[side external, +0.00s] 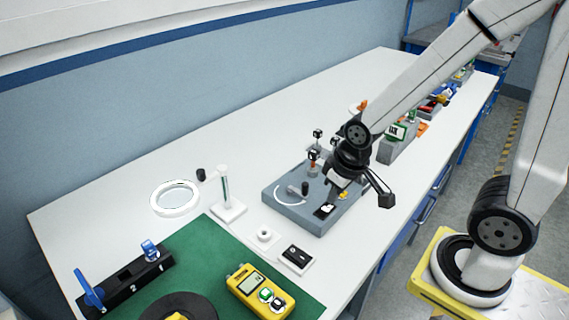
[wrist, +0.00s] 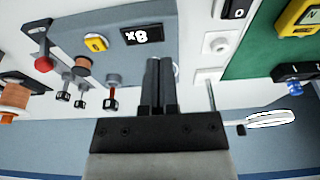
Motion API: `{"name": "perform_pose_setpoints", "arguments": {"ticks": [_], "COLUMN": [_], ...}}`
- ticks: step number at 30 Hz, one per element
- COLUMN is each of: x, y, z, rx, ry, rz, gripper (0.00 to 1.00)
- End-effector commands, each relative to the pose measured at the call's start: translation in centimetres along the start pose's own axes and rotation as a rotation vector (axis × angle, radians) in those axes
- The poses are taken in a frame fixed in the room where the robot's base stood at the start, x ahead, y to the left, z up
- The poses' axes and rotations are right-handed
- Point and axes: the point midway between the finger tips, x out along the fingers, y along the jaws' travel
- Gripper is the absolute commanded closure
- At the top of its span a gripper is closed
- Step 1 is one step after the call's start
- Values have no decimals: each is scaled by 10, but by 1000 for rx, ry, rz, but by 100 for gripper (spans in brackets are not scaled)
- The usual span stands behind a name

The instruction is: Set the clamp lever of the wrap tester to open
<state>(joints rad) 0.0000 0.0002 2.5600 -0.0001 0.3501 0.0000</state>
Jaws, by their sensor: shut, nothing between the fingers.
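A grey plate (side external: 272,196) with a white curved mark, short posts, a yellow piece and a black label lies under my gripper; I take it for the wrap tester. My gripper (wrist: 158,62) is shut and empty, right of the red-stemmed post (wrist: 112,95). In the side view my gripper (side external: 332,196) hides part of the plate.
A white ring magnifier (side external: 175,198) and a white stand (side external: 228,210) are left of the plate. A green mat (side external: 215,245) holds a yellow meter (side external: 260,292) and a black bar with a blue lever (side external: 90,290). Grey blocks (side external: 400,145) stand behind my gripper. The far-left white table is clear.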

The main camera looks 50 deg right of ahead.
Motion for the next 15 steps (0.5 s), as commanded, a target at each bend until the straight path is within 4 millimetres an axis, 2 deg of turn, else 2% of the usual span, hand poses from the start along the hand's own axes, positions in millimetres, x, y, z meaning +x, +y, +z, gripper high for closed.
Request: {"name": "perform_pose_setpoints", "arguments": {"ticks": [3,4,9,10,15], "x": [0,0,0,0,-2], "y": [0,0,3,5,22], "z": [0,0,-2,-3,-12], "rx": [0,0,30,45,216], "ry": [0,0,-4,-6,-29], "rz": [0,0,2,4,18], "gripper": [100,94,40,35,35]}}
